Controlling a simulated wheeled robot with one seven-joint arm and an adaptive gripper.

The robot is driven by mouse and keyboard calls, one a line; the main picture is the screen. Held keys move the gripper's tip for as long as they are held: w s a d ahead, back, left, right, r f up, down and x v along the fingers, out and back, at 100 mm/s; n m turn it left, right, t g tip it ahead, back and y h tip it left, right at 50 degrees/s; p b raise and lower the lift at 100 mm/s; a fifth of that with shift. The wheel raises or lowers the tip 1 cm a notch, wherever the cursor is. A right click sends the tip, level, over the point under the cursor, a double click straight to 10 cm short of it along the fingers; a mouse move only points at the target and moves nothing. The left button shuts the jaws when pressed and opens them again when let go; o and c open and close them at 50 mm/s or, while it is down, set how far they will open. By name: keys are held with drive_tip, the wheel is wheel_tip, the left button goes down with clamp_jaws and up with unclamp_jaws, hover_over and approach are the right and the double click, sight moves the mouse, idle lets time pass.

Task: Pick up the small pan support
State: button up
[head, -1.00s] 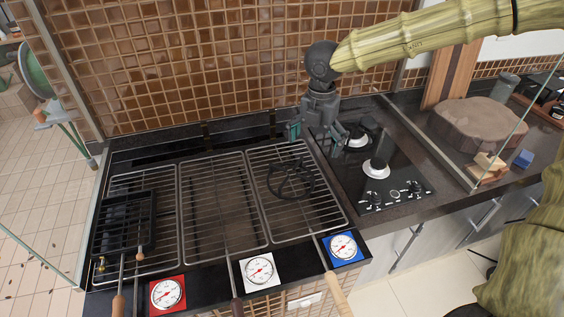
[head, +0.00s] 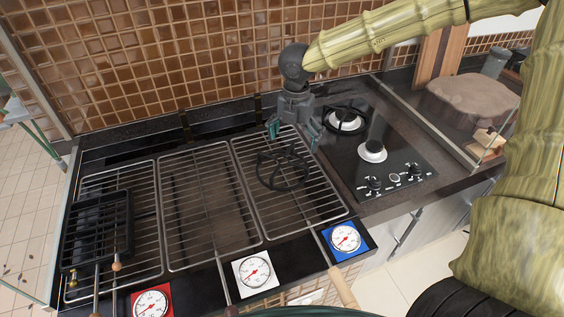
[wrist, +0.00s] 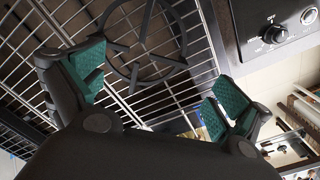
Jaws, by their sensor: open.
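The small pan support (head: 284,169) is a black ring with spokes. It lies on the right-hand grill rack and also shows at the top of the wrist view (wrist: 137,54). My gripper (head: 293,130) is open and empty, just behind and above the pan support. In the wrist view its green-padded fingers (wrist: 158,85) are spread wide, and the ring shows beyond the gap between them. I see no contact between fingers and ring. A similar black support (head: 345,132) sits around the rear burner of the hob.
The black glass hob (head: 345,170) with knobs lies right of the racks. The middle rack (head: 205,205) is bare. A black grill basket (head: 100,225) rests on the left rack. A glass panel (head: 430,125) stands right of the hob. The tiled wall is behind.

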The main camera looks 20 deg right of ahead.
sight(296, 164)
drive_tip(key=f+p, duration=0.1)
drive_tip(key=f, duration=0.3)
drive_tip(key=shift+s+p, duration=0.4)
drive_tip(key=shift+s+f+p, duration=0.1)
drive_tip(key=shift+f+p, duration=0.6)
drive_tip(key=shift+f, duration=1.25)
drive_tip(key=shift+s+a, duration=0.1)
drive_tip(key=shift+s, duration=0.1)
drive_tip(key=c, duration=1.5)
drive_tip(key=shift+w+f, duration=0.1)
drive_tip(key=c, duration=0.7)
clamp_jaws()
